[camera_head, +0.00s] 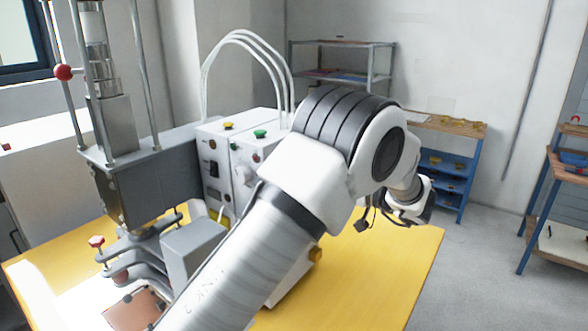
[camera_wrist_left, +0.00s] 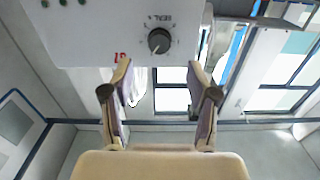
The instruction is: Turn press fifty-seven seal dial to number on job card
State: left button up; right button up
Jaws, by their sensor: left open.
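The seal dial (camera_wrist_left: 159,40) is a dark round knob on a pale panel (camera_wrist_left: 95,25), upside down in the left wrist view. Its scale shows around it, but the numbers are too small to read. A red marking (camera_wrist_left: 119,57) sits near the panel edge. My left gripper (camera_wrist_left: 160,76) is open and empty, with its two fingers spread just short of the dial and apart from it. In the head view, my arm covers part of the white control box (camera_head: 214,150), and the fingers cannot be made out. I cannot identify a job card. My right gripper is not in view.
The grey press (camera_head: 135,185) stands at the left on a yellow table (camera_head: 390,275). The box carries a green button (camera_head: 260,134) and a yellow button (camera_head: 228,126); white hoses (camera_head: 250,45) rise behind it. A blue shelf unit (camera_head: 445,170) stands behind. The table's right side is clear.

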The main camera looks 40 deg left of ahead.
pick_arm(q)
jog(key=s+a+p, duration=0.1)
jog(key=a+p, duration=0.1)
jog(key=a, duration=0.5)
jog(key=shift+a, duration=0.2)
jog(key=shift+w, duration=0.15)
grip_shut()
jog(key=shift+n+b, duration=0.75)
jog(key=shift+n, duration=0.15)
